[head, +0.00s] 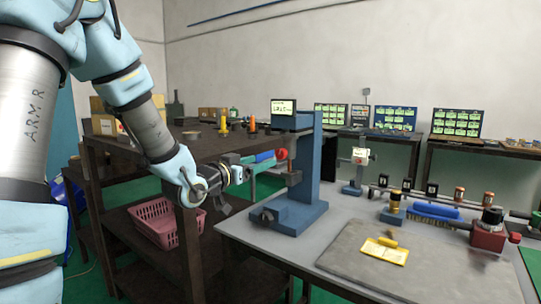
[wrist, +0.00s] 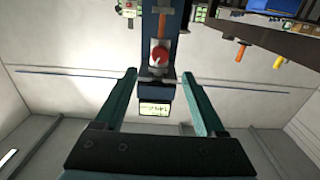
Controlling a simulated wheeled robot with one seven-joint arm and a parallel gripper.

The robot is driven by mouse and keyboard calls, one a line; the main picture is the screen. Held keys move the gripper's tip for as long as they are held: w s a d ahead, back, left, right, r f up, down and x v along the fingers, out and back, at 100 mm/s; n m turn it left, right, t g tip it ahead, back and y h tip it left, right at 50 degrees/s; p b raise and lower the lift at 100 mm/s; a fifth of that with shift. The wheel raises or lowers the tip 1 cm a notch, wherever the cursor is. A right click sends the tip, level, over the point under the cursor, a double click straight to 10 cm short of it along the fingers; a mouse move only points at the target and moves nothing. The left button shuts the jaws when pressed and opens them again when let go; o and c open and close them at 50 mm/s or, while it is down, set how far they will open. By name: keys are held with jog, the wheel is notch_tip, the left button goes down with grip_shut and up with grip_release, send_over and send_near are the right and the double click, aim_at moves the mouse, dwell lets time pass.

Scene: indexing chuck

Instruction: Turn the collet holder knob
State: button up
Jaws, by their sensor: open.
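My gripper (head: 266,163) is open and empty, held in the air to the left of a blue press-like stand. In the wrist view its two green fingers (wrist: 158,74) are spread apart, with the stand (wrist: 158,30) beyond the gap and a red round knob (wrist: 159,57) on it. A red block with a dark round top (head: 488,236) sits at the right of the grey bench, with a red ball (head: 514,237) at its side. I cannot tell which of these is the collet holder knob. The gripper is far from the red block.
The blue stand (head: 300,190), topped by a small display (head: 284,107), rises between my gripper and the red block. A dark shelf (head: 120,180) with a pink basket (head: 166,222) is at left.

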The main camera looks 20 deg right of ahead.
aim_at(279, 155)
jog(key=p+x, duration=0.2)
jog(key=x, duration=0.7)
jog(key=shift+w+d+f+p, duration=0.1)
jog(key=shift+w+d+p, duration=0.1)
jog(key=shift+d+p, duration=0.1)
grip_shut()
